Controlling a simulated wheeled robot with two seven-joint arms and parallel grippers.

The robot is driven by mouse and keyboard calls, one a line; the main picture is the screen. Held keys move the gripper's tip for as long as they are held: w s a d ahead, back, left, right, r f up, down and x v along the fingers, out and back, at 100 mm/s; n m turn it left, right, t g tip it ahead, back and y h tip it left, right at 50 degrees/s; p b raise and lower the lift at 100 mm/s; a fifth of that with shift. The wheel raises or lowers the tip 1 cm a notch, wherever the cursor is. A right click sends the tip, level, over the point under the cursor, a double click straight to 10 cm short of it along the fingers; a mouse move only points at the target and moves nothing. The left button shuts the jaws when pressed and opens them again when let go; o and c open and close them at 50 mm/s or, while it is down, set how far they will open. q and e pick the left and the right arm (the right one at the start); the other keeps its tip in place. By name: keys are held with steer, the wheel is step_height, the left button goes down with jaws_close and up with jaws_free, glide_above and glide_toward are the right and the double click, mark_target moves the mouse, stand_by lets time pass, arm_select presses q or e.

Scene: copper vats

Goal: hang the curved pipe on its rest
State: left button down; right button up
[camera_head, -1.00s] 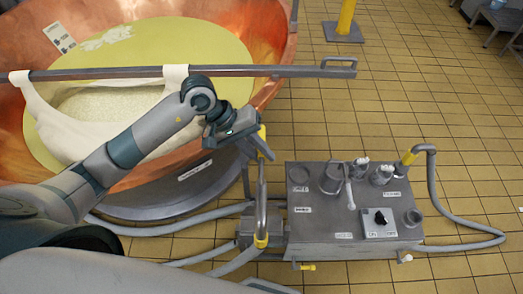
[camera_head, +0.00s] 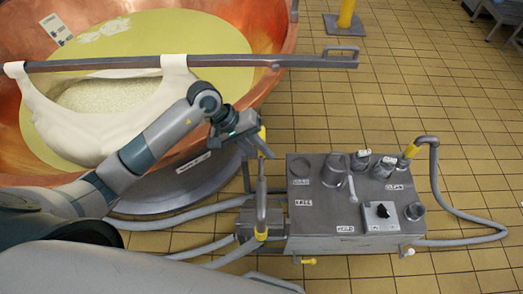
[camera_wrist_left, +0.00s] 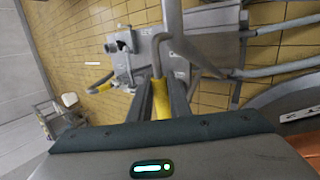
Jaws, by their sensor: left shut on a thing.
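The curved grey pipe (camera_head: 262,185) stands roughly upright at the left side of the steel box, with yellow at its upper end and a yellow collar near its foot. My left gripper (camera_head: 259,145) is at the yellow upper end and shut on it. In the left wrist view the pipe's grey bend (camera_wrist_left: 157,58) runs away from the yellow grip (camera_wrist_left: 160,98) between my fingers. I cannot tell which part is its rest. My right gripper is not in view.
The steel box (camera_head: 330,220) has a lever, several ports and a black knob. A hose with a yellow collar (camera_head: 411,150) loops at its right. The copper vat (camera_head: 285,30), crossed by a metal bar (camera_head: 240,61) with hanging cloth, stands behind my arm. Hoses lie on the floor.

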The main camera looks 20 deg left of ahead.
arm_select(q)
steer(key=shift+w+f, duration=0.25)
steer(key=shift+f, duration=0.35)
stand_by(0.5)
steer(key=shift+s+a+r+n+p, duration=0.15)
steer(key=shift+a+n+p, duration=0.15)
steer(key=shift+p, duration=0.3)
steer(key=shift+a+p, duration=0.15)
steer(key=shift+p, duration=0.35)
steer(key=shift+f, duration=0.2)
